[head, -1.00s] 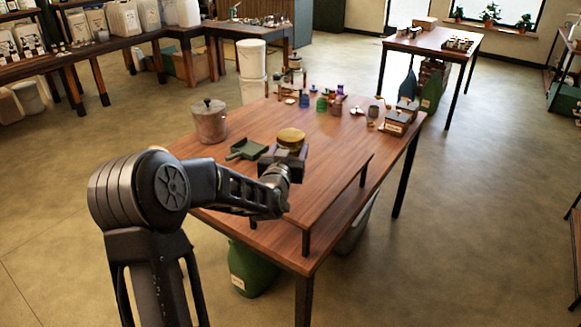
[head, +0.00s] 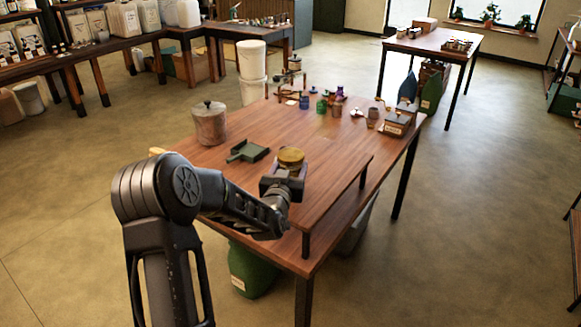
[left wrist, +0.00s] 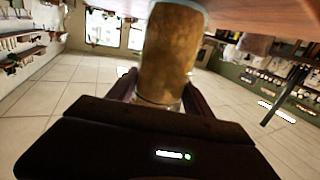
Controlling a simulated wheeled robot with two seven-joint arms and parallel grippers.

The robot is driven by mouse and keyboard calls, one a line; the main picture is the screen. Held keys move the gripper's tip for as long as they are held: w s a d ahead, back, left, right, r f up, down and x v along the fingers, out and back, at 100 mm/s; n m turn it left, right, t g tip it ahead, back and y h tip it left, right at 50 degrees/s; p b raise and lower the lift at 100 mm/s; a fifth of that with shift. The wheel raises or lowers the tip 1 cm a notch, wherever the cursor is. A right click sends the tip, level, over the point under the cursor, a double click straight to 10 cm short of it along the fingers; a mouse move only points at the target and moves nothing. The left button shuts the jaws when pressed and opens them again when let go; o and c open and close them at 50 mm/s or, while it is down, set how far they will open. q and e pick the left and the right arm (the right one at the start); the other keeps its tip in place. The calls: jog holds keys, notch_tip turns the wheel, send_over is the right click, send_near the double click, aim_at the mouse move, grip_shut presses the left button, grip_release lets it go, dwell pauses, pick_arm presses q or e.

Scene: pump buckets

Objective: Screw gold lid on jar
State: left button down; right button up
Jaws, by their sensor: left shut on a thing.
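My left gripper (head: 287,174) is shut on a gold-topped round thing (head: 291,157) above the near part of the wooden table. In the left wrist view, this thing is a mottled gold-amber cylinder (left wrist: 170,50) between the two fingers. A pale rim shows at its upper picture edge. I cannot tell whether it is the lid alone or a jar with gold contents or lid. No separate jar can be made out for sure. My right gripper is not in view.
A lidded metal pot (head: 210,124) stands at the table's left, and a green dustpan-like tray (head: 248,151) lies nearer. Several small bottles and pots, including a green bottle (head: 321,104), stand at the back. The table's (head: 335,160) right middle is clear.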

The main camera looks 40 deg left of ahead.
pick_arm(q)
jog(key=shift+r, duration=0.1)
jog(key=shift+c, duration=2.1)
grip_release()
jog(key=shift+f, duration=0.2)
jog(key=shift+r, duration=0.2)
jog(key=shift+s+d+f, duration=0.1)
jog(key=shift+s, duration=0.1)
jog(key=b+v, duration=0.3)
jog(key=v, duration=0.8)
jog(key=shift+s, duration=0.3)
jog(key=shift+d+f, duration=0.1)
jog(key=shift+d, duration=0.05)
